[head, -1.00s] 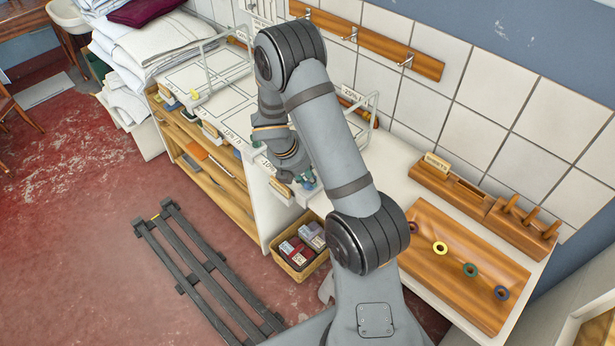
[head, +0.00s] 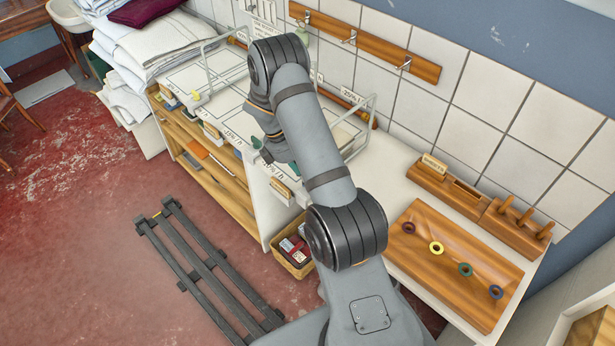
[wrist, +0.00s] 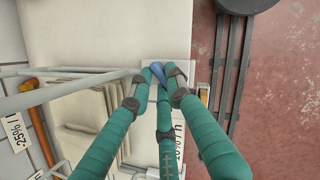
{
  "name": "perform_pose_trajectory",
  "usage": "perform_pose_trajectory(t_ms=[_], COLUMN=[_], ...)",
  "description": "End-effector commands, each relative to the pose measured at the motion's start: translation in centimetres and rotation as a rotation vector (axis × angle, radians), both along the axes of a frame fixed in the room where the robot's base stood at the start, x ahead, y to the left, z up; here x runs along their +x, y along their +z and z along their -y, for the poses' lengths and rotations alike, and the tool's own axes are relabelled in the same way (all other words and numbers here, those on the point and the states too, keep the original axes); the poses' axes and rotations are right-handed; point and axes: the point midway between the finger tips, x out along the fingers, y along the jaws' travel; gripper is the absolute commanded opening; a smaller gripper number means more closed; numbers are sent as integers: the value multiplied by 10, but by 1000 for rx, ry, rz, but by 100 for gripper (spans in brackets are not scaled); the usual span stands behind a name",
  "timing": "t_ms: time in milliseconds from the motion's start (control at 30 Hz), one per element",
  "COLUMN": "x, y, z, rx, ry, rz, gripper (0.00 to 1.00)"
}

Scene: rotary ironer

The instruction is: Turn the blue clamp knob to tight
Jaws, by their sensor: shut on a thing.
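In the wrist view the blue clamp knob (wrist: 158,71) shows as a small blue piece between the tips of my three green fingers, beside a pale plate edge. My gripper (wrist: 157,82) is shut on it. The fingers cover most of the knob, and I cannot read how far it is turned. In the head view my arm hides the knob and most of the gripper; a bit of green finger (head: 256,143) shows left of the arm, above the labelled white counter edge.
Wire rails (head: 358,122) stand on the white counter near my arm. A basket (head: 291,262) with boxes sits on the floor beside the counter. A wooden tray (head: 455,285) with coloured rings lies at right. A dark slatted pallet (head: 200,270) lies on the open red floor.

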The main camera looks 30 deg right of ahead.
Motion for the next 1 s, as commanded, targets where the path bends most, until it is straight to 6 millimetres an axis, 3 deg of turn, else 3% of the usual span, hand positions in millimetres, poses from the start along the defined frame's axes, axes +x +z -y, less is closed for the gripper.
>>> perform_pose_trajectory(t_ms=[600,1000], x=[1,0], y=[-1,-1], z=[4,6], rx=[0,0], ry=[-540,-705], rz=[1,-1], gripper=[0,0])
